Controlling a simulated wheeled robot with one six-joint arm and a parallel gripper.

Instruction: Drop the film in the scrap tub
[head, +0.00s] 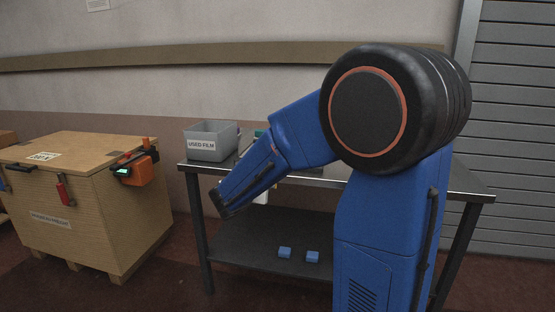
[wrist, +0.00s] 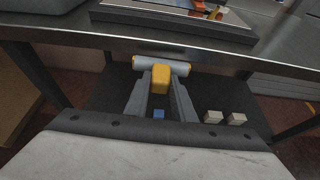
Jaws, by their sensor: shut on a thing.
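My gripper (wrist: 160,86) shows in the wrist view, shut on a yellow block (wrist: 160,76). A pale grey roll (wrist: 142,63) lies crosswise at the block's far end and seems joined to it. I cannot tell whether this is the film. They are just in front of the bench edge, above the lower shelf. In the head view my arm hides the gripper. The grey scrap tub (head: 210,140), labelled USED FILM, stands on the bench's left end. Its inside is mostly hidden.
The dark metal bench (head: 470,187) has a lower shelf (head: 250,249) with small blocks. A dark tray (wrist: 175,22) with orange and pale items lies on the bench top. A wooden crate (head: 120,205) with an orange tool (head: 137,167) stands left, with a gap between.

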